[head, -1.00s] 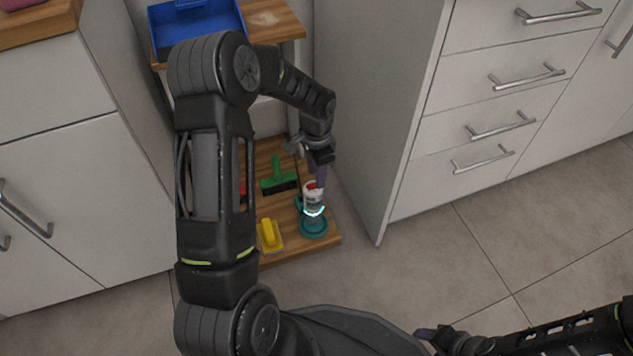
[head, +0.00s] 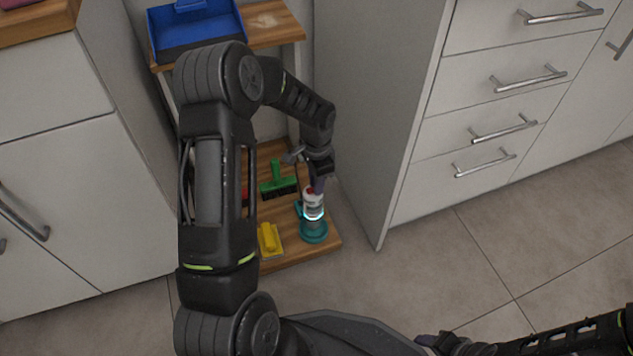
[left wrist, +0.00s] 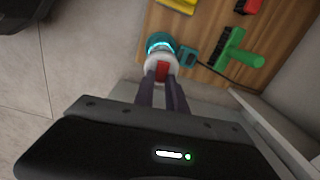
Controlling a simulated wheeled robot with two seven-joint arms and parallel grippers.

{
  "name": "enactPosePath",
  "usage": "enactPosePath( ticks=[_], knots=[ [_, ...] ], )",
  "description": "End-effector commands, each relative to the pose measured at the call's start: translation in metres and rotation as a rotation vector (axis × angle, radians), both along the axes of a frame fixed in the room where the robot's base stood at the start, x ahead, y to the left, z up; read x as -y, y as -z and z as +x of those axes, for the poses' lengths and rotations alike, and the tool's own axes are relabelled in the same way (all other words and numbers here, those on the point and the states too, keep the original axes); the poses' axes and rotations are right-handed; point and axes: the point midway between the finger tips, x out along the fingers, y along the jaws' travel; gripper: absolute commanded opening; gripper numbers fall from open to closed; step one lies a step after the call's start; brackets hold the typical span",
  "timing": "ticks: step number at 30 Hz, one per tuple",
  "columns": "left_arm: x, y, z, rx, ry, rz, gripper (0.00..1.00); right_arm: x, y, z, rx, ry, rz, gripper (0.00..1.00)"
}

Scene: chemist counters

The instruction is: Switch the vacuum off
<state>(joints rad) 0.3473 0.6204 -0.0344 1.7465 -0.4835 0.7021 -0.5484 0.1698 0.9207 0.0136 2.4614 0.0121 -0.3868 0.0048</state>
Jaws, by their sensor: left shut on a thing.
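The vacuum (head: 313,228) is a small upright device with a teal base, a white upper body and a red part on top. It stands on the low wooden board, and a blue-white ring glows around its middle. It also shows in the left wrist view (left wrist: 159,41), with the ring lit. My left gripper (head: 317,186) reaches down onto its top. In the left wrist view its fingers (left wrist: 162,80) are shut on the red part (left wrist: 162,70). Whether that part has moved is hidden. My right gripper (head: 436,341) is at the bottom edge, away from the vacuum; its jaws are unclear.
A green brush (head: 277,180) and a yellow-handled tool (head: 268,239) lie on the wooden board (head: 290,255) near the vacuum. A blue tray (head: 196,28) sits on the shelf above. White cabinets flank the board closely. The tiled floor in front is clear.

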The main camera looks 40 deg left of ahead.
Motion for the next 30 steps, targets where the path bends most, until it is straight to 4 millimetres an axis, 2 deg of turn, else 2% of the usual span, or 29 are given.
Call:
enactPosePath(
  ticks=[13,21,30],
  knots=[
    [-0.001,-0.001,-0.001,0.016,-0.002,-0.012,0.0,0.0,-0.003,0.0,-0.001,0.0,0.0,0.58],
    [-0.004,-0.003,-0.008,0.178,-0.007,-0.112,0.0,-0.001,-0.018,-0.003,-0.003,-0.003,-0.003,0.58],
    [-0.004,-0.002,-0.008,0.255,-0.001,-0.152,0.0,-0.001,-0.02,-0.004,-0.003,-0.004,-0.004,0.58]
  ],
)
